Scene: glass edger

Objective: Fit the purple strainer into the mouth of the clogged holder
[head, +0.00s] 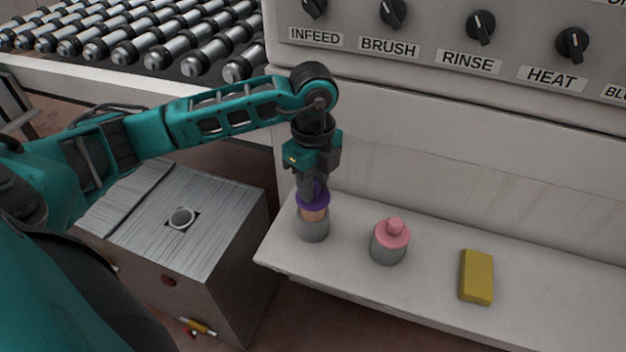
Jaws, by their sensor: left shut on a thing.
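The purple strainer (312,200) has a purple collar with a tan lower body, and it is upright under my left gripper (312,187). My left gripper points down and is shut on its top. The tan body is over a grey cup (315,232) at the shelf's left end; its lower end meets the cup's mouth in the picture, and I cannot tell how far it is inside. I cannot tell which holder is the clogged one. My right gripper is not seen.
A pink-topped grey cup (389,243) and a yellow block (477,276) stand on the pale shelf (430,282). The metal cabinet (235,215) is left of the shelf. The machine's knob panel (435,38) rises behind, with a roller conveyor (140,45) at upper left.

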